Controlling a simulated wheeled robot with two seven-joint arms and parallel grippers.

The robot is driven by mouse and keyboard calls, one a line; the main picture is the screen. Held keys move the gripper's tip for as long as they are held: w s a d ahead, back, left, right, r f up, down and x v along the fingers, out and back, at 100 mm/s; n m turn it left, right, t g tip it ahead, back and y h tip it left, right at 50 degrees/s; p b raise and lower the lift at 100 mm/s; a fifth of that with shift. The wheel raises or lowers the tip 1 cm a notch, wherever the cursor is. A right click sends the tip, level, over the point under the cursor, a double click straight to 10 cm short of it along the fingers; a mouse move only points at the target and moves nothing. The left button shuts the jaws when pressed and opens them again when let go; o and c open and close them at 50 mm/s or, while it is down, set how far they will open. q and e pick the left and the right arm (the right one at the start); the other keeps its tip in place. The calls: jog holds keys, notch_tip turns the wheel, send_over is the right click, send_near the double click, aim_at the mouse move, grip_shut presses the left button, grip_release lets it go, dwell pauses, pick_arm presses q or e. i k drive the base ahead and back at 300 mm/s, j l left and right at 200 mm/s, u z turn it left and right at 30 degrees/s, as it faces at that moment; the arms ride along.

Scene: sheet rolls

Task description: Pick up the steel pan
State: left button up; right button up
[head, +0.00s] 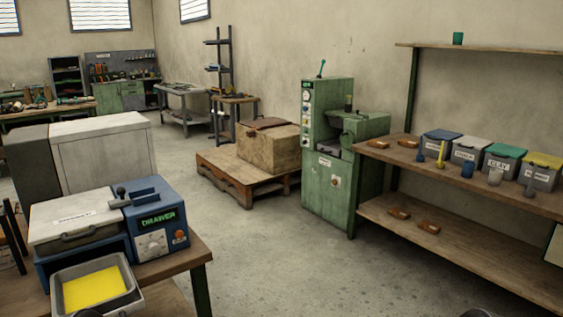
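I cannot pick out a steel pan with certainty. The closest match is a grey metal, open, tray-like pan (139,303) at the lower left, with a flat yellow layer inside. It sits at the front of a blue machine marked DRAWER (160,215), and I cannot tell whether it is loose or the machine's drawer. Small dark rounded shapes at the bottom edge, left and right, look like parts of my arms. No gripper fingers show, so both grippers are out of view.
The machine stands on a wooden table (186,262). At right, a wooden shelf bench (470,187) holds lidded bins, small cups and wooden blocks. A green machine (328,180) and a pallet (217,172) with a crate stand behind. The middle floor is clear.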

aim_at(104, 284)
jog(key=u, duration=1.2)
